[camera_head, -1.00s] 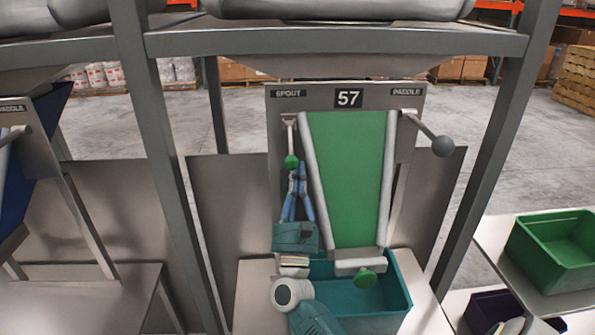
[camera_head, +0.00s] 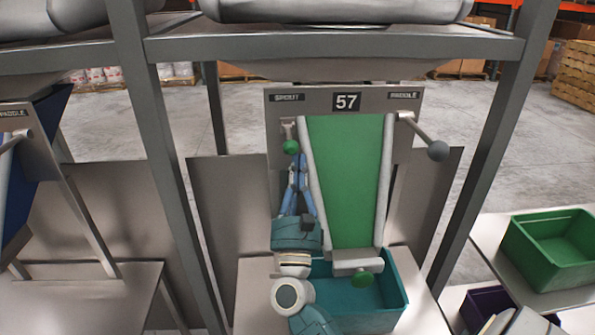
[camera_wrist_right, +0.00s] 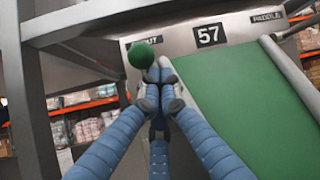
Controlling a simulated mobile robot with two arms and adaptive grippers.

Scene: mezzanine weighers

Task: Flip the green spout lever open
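The green spout lever is a short metal arm with a green ball knob (camera_head: 291,147), under the SPOUT label at the upper left of panel 57. Its knob also shows in the right wrist view (camera_wrist_right: 141,55). My right gripper (camera_head: 297,163) is just below the knob, pointing up along the left side of the green chute. In the right wrist view its blue fingers (camera_wrist_right: 160,72) are together at the tips, with the knob just beyond them and slightly left. Nothing shows between the tips; whether they touch the knob I cannot tell. My left gripper is not in view.
The green chute (camera_head: 345,185) has raised metal side rails. A paddle lever with a grey ball (camera_head: 438,151) sticks out at the right. A teal bin (camera_head: 390,311) stands below the chute. Grey frame posts (camera_head: 165,150) flank the station. A green bin (camera_head: 545,268) stands at right.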

